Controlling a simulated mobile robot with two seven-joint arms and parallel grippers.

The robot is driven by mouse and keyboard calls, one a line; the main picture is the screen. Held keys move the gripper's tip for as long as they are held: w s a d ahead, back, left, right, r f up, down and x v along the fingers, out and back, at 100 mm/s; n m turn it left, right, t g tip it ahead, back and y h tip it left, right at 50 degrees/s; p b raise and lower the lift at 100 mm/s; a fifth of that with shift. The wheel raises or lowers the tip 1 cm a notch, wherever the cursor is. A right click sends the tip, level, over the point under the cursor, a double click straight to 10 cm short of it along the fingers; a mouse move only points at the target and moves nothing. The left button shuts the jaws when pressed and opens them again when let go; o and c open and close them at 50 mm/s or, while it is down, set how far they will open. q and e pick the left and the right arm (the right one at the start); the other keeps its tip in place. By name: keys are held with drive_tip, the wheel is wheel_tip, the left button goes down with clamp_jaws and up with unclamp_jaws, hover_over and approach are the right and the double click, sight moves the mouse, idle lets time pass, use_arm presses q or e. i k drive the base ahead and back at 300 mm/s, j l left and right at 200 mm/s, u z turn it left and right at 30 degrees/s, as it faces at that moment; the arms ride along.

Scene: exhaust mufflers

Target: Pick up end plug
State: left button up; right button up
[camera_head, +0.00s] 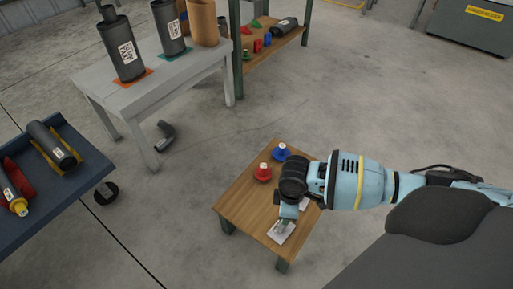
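Two end plugs stand on a small wooden table (238,196): a red plug (263,173) and a blue plug (281,152), each with a white top. My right arm reaches in from the right over this table. My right gripper (284,225) points down near the table's front edge, in front of the plugs and apart from both. Its fingers are small and blend with a whitish patch on the table, so I cannot tell whether they are open or hold something. My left gripper is out of view.
A grey table (147,93) holds dark muffler cylinders (123,47). A blue cart (62,188) at left holds a dark muffler (54,144). A wooden shelf (262,52) behind carries coloured parts. A bent pipe (166,134) lies on the floor. Open floor surrounds the small table.

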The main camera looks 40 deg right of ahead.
sight(280, 153)
drive_tip(key=l+u, duration=0.8)
drive_tip(key=k+l+u, duration=0.1)
drive_tip(key=l+u, duration=0.2)
drive_tip(key=l, duration=0.55)
drive_tip(key=k+l, duration=0.1)
drive_tip(key=l, duration=0.8)
drive_tip(key=k, duration=0.05)
